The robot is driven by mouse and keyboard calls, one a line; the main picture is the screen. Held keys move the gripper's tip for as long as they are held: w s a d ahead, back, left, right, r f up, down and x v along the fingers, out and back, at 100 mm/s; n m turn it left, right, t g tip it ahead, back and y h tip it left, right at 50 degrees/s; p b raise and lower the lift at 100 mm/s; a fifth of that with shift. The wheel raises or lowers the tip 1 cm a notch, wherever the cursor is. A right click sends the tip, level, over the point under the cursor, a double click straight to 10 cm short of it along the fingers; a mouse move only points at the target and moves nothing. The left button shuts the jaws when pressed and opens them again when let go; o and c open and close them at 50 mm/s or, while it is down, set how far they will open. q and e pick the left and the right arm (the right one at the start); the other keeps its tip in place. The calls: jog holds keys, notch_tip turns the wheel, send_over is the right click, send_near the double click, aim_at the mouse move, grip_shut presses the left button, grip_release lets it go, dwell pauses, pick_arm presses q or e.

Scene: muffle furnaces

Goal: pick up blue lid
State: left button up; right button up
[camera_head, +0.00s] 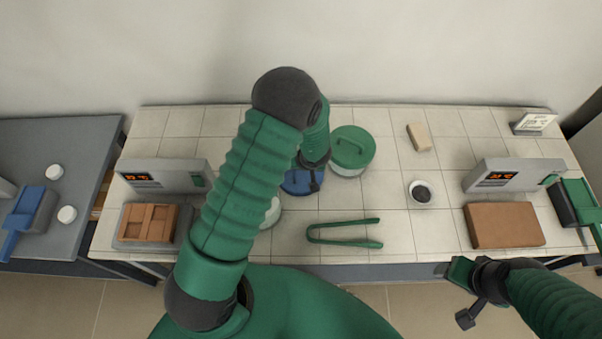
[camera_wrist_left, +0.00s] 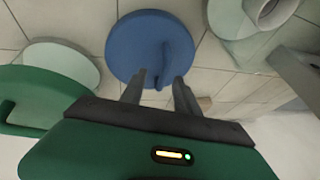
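The blue lid (camera_wrist_left: 140,42) is round with a raised handle ridge and lies face-on in the left wrist view. In the head view the blue lid (camera_head: 293,184) is partly hidden by my left arm and gripper. My left gripper (camera_wrist_left: 159,80) is open, its two fingers apart. The fingertips overlap the lid's near edge in the picture, with the handle's end between them; I cannot tell whether they touch it. In the head view my left gripper (camera_head: 314,180) is over the lid. My right gripper (camera_head: 466,292) is off the table's front edge, its opening unclear.
A green-lidded jar (camera_head: 352,150) stands close right of the blue lid. An open pale jar (camera_head: 272,211) is partly behind my left arm. Green tongs (camera_head: 345,232) lie in front. A small bowl (camera_head: 422,193), brown block (camera_head: 503,225) and grey devices stand around the tiled table.

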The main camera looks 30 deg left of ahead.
pick_arm(q)
jog(key=shift+x, duration=1.1)
jog(key=shift+s+a+f, duration=0.1)
jog(key=shift+a+f, duration=0.05)
jog(key=shift+f, duration=0.05)
jog(key=shift+a+f, duration=0.2)
jog(key=shift+a, duration=0.3)
jog(key=shift+c, duration=0.5)
jog(key=shift+a, duration=0.15)
jog(key=c, duration=0.5)
jog(key=shift+c, duration=1.1)
jog(key=shift+d+r, duration=0.2)
jog(key=shift+d, duration=0.45)
grip_shut()
jog(key=shift+a+f, duration=0.15)
jog(key=shift+a, duration=0.35)
jog(key=shift+d, duration=0.1)
pick_arm(e)
jog(key=shift+s+a+f, duration=0.15)
jog(key=shift+a+f, duration=0.1)
jog(key=shift+a, duration=0.2)
pick_arm(q)
jog(key=shift+d, duration=0.1)
pick_arm(e)
jog(key=shift+d, duration=0.15)
